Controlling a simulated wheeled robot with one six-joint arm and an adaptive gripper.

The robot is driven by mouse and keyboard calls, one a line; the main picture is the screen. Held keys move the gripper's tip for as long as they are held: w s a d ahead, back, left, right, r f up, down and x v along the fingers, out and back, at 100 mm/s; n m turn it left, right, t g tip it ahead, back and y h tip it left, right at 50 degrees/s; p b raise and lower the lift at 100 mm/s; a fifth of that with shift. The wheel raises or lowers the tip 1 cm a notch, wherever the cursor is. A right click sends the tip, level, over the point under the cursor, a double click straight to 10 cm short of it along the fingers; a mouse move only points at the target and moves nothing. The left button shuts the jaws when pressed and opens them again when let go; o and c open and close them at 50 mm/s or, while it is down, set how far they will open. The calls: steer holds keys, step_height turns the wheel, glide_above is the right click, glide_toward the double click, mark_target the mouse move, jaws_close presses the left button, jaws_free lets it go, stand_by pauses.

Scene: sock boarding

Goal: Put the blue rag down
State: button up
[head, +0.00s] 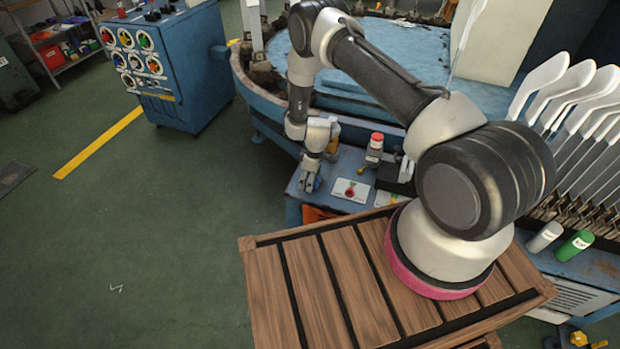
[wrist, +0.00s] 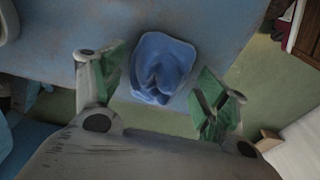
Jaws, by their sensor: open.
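The blue rag (wrist: 163,68) is a crumpled, cup-shaped heap in the wrist view. It lies against the worn blue machine surface (wrist: 230,25), close to its edge. My gripper (wrist: 160,84) is open, with one green-padded finger on each side of the rag and a visible gap to each. In the head view my gripper (head: 311,182) points down over the left end of the small blue ledge (head: 325,202). I cannot make out the rag in the head view; the gripper probably hides it.
A white card with a red button (head: 350,190) and a red-capped device (head: 375,148) stand right of my gripper. White sock boards (head: 570,95) rise at the right. A blue control cabinet (head: 185,75) stands back left. Green floor (head: 150,220) is open at left.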

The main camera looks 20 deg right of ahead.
step_height(320, 180, up, 12)
steer(key=d, duration=0.1)
steer(key=shift+s+r, duration=0.15)
steer(key=shift+s, duration=0.25)
steer(key=shift+d, duration=0.1)
